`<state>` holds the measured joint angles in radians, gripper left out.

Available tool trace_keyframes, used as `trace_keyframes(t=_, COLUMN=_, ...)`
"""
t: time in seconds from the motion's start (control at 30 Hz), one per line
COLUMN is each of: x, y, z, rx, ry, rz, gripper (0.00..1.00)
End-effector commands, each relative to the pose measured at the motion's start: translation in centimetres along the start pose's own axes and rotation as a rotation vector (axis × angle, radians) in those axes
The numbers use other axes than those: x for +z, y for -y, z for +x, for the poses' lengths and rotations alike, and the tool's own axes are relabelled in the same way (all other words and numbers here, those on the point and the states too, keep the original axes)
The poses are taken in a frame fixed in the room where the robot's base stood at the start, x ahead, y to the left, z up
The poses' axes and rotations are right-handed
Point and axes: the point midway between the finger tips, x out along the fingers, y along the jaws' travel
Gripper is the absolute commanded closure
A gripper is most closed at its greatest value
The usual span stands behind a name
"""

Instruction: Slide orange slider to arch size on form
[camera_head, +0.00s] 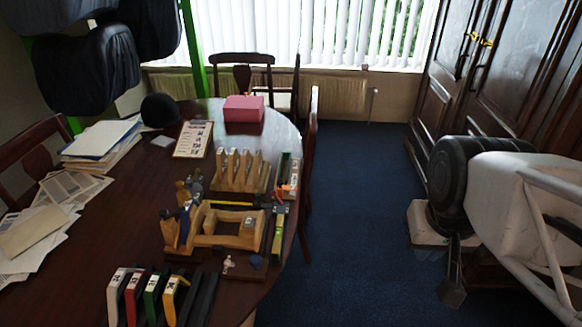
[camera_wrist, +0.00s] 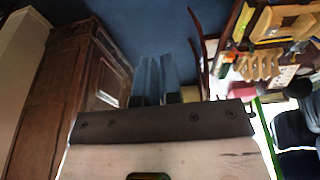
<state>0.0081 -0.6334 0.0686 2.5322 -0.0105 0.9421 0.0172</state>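A wooden form (camera_head: 228,232) with upright side pieces lies near the table's front right part. A small orange piece (camera_head: 280,192), which may be the orange slider, sits on a dark strip along the table's right edge; it is too small to be sure. My gripper (camera_head: 451,292) hangs over the blue carpet at the right, well away from the table. In the wrist view its two fingers (camera_wrist: 157,78) point at the floor with nothing visible held. They look close together, but the gap is unclear. The wooden form also shows in the wrist view (camera_wrist: 285,22).
A wooden rack (camera_head: 240,172) with upright slats stands behind the form. Several binder-like blocks (camera_head: 150,298) stand at the front. A pink box (camera_head: 243,109), a clipboard (camera_head: 193,139) and papers (camera_head: 35,230) cover other parts. Chairs surround the table; a dark cabinet (camera_head: 500,70) stands right.

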Motion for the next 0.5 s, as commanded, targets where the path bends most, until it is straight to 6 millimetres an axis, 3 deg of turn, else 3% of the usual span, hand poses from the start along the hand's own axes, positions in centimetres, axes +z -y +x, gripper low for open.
trace_keyframes(t=0.03, x=0.0, y=0.0, z=0.0, rx=0.0, ry=0.0, rz=0.0, gripper=0.86)
trace_keyframes(t=0.27, x=-1.2, y=0.3, z=-0.1, rx=-0.002, ry=0.005, rz=0.015, gripper=0.51)
trace_keyframes(t=0.5, x=-4.7, y=1.1, z=0.1, rx=-0.006, ry=0.022, rz=0.063, gripper=0.5)
